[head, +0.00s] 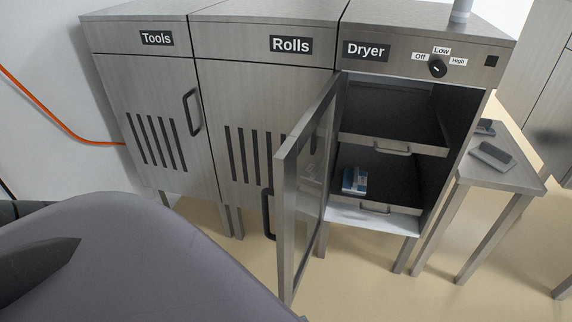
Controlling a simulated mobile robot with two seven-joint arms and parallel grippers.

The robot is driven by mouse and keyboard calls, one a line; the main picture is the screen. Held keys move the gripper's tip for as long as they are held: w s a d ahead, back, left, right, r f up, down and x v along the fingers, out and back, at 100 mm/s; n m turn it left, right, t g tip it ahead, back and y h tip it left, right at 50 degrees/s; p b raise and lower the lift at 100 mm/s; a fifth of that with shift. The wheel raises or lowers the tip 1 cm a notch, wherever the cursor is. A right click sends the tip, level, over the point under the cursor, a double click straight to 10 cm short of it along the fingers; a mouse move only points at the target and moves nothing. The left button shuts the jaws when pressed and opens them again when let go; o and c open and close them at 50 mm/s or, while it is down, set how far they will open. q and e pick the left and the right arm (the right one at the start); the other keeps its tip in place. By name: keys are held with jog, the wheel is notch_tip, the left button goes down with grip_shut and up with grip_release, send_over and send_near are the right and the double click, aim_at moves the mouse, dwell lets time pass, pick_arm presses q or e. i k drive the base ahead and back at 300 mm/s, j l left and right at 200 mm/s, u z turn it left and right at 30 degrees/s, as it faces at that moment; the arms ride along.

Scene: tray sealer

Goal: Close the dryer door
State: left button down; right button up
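The dryer (423,20) is the right-hand metal cabinet in the head view, labelled "Dryer". Its door (312,190) is a metal frame with a clear pane, hinged on the left and standing wide open toward me. Inside are an upper tray (393,146) and a lower tray (374,215), each with a handle on its front. A small blue and white packet (354,181) lies in the lower tray. A dark, pointed part of mine shows at the lower left, but neither gripper's fingers can be made out.
The Rolls cabinet (262,90) and the Tools cabinet (140,75) stand shut to the left. A small metal table (515,178) with a grey object (492,156) stands close to the dryer's right. An orange cable (60,124) runs along the left wall. Floor shows in front.

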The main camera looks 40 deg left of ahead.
aim_at(285, 159)
jog(key=k+j, duration=0.15)
jog(key=j, duration=0.2)
jog(key=k+j, duration=0.15)
jog(key=j, duration=1.3)
jog(key=i+j, duration=0.15)
jog(key=j, duration=0.2)
jog(key=z, duration=0.2)
